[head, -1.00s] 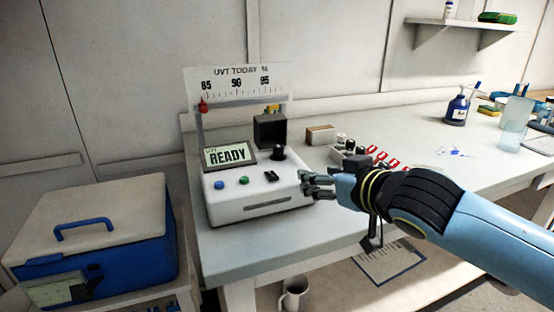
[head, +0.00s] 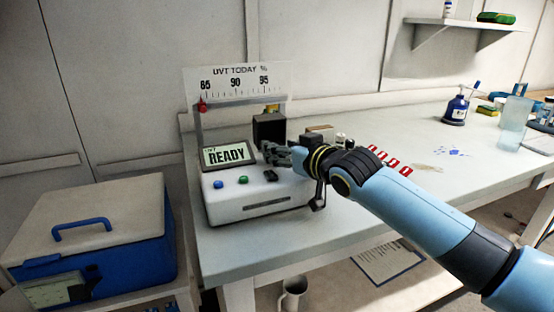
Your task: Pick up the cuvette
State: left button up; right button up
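I cannot pick out a cuvette for certain. The white analyser (head: 225,206) stands at the left end of the bench, with its screen (head: 227,154) reading READY. My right gripper (head: 268,154) is over the right part of the analyser's top, just in front of the dark box (head: 268,130). Its fingers cover the spot where a dark capped piece stood, and whether they touch it or hold anything is hidden. A small black slotted part (head: 270,175) lies below the fingers. My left gripper is not in view.
A scale board (head: 238,80) rises behind the analyser. Red-marked items (head: 390,162) and a small brown box (head: 322,131) are on the bench behind my arm. A blue cooler (head: 95,240) stands at lower left. The bench's middle right is mostly clear.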

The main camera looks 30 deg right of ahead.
jog(key=shift+w+f, duration=0.1)
jog(key=shift+w, duration=0.2)
grip_shut()
